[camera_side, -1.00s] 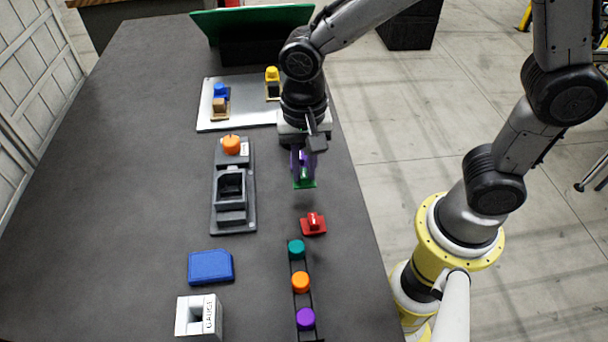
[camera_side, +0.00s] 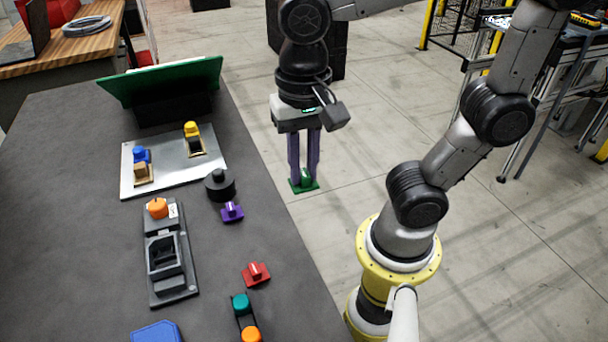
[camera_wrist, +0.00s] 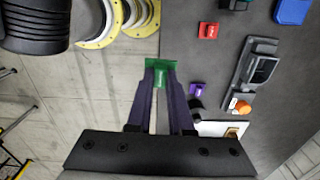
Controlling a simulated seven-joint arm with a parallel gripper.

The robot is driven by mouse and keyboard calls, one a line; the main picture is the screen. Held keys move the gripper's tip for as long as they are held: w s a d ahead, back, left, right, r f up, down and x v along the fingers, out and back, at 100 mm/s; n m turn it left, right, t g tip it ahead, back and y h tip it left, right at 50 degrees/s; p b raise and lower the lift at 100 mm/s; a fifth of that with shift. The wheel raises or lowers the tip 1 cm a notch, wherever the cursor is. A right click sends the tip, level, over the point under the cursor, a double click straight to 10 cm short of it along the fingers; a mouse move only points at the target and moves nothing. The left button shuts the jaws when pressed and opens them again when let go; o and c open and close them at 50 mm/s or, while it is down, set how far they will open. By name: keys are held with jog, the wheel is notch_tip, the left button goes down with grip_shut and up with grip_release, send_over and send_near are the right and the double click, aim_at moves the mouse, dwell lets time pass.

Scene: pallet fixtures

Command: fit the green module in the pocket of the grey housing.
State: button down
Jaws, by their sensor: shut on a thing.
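My gripper (camera_side: 304,180) has purple fingers shut on the green module (camera_side: 304,185), which has a flat base plate below a raised grip. In the side view it hangs in the air to the right of the table edge, over or before the floor. The wrist view shows the green module (camera_wrist: 160,70) between my fingertips, also past the table edge. The grey housing (camera_side: 168,258) lies on the table to the left and nearer the camera. Its square dark pocket looks empty, and an orange knob (camera_side: 157,208) sits at its far end. The housing also shows in the wrist view (camera_wrist: 262,70).
A purple module (camera_side: 232,212), a black round piece (camera_side: 219,185) and a red module (camera_side: 256,273) lie between the housing and the table edge. A silver plate (camera_side: 174,170) with blue and yellow pieces lies farther back. Teal and orange pegs (camera_side: 240,303) and a blue block (camera_side: 157,332) are nearer.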

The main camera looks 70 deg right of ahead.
jog(key=w+a, duration=1.4)
jog(key=w, duration=0.4)
jog(key=shift+n, duration=0.3)
jog(key=shift+w+a+f, duration=0.2)
jog(key=shift+a+f, duration=0.15)
jog(key=shift+f, duration=1.35)
jog(key=shift+w+a+f, duration=0.2)
jog(key=shift+a+f, duration=0.1)
jog(key=shift+f, duration=1.4)
jog(key=shift+w+a+f, duration=0.2)
jog(key=shift+a+f, duration=0.15)
jog(key=shift+f, duration=1.35)
jog(key=shift+f, duration=1.5)
jog(key=c, duration=0.7)
grip_release()
jog(key=shift+c, duration=1.4)
